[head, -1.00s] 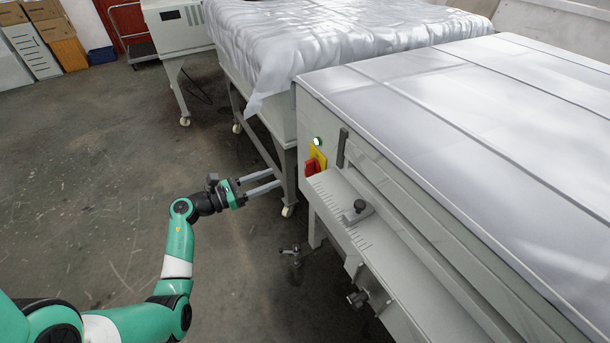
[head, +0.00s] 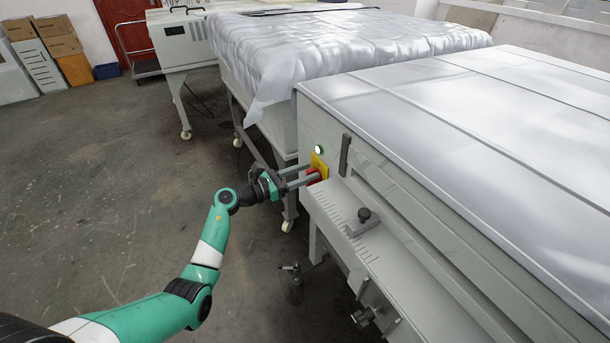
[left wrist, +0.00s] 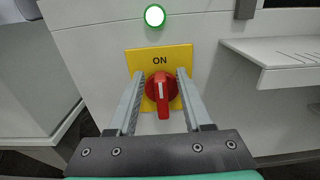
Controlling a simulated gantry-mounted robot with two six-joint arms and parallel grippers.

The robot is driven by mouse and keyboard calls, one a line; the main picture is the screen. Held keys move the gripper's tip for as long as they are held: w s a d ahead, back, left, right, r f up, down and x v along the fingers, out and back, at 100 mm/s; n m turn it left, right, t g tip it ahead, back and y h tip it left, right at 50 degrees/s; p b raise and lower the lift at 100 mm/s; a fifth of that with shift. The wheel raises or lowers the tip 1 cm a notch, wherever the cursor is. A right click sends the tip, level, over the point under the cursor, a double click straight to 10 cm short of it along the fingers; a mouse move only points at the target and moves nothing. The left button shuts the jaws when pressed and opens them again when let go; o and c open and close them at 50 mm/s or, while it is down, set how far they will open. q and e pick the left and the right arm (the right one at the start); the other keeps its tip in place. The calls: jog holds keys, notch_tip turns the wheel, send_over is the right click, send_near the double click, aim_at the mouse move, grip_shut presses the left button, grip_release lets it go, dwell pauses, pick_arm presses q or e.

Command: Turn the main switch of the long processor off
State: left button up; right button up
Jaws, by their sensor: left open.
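The main switch is a red rotary knob (left wrist: 160,88) on a yellow plate (left wrist: 182,58) marked ON, on the end face of the long processor (head: 320,115). Its white pointer line stands upright, toward the word ON. In the head view the red knob (head: 312,171) is partly hidden by my left gripper (head: 306,175). In the left wrist view the open fingers of my left gripper (left wrist: 160,80) stand on either side of the knob, with a gap visible to each side. My right gripper is not in view.
A lit green-rimmed lamp (left wrist: 154,16) sits above the switch. A shelf (head: 340,210) with a black knob (head: 364,214) juts out to the right. A cloth-covered table (head: 265,85) stands behind to the left. The floor (head: 90,190) at left is clear.

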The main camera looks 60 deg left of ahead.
pick_arm(q)
grip_shut()
